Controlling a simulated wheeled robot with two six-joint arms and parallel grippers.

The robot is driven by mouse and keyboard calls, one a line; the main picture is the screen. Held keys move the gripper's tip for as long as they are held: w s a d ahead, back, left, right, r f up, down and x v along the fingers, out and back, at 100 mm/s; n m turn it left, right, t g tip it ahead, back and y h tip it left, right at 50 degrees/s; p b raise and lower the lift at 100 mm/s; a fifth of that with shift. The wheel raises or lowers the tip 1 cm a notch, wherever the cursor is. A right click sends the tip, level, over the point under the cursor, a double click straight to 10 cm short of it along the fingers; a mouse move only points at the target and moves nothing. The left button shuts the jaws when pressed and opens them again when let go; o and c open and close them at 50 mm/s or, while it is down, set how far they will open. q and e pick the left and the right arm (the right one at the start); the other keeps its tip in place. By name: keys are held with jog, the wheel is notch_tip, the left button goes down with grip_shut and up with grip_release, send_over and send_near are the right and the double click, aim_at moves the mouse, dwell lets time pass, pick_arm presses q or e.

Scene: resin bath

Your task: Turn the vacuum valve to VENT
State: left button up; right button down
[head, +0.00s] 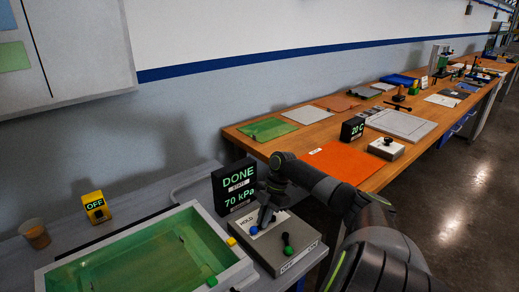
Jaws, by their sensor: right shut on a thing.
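The vacuum valve, with a blue knob (253,230), sits on a white plate marked HOLD on top of a grey control box (290,256). My right gripper (263,217) reaches down from above and is shut on the valve handle. The gripper hides part of the plate, so other markings such as VENT cannot be read. Behind it, a black display (233,185) reads DONE and 70 kPa. My left gripper is not in view.
A black-and-green lever (287,244) marked OFF and ON stands close to the right gripper. A green-lined tray (215,223) lies at left, with a yellow OFF box (95,207) and a cup (35,234) behind it. An orange mat (345,163) lies on the wooden bench.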

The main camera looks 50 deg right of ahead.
dwell(0.3)
jog(key=c, duration=1.5)
grip_release()
jog(key=b+v, duration=0.1)
jog(key=v, duration=1.6)
jog(key=shift+d, duration=0.2)
jog(key=shift+s+r, duration=0.1)
jog(key=shift+s, duration=0.05)
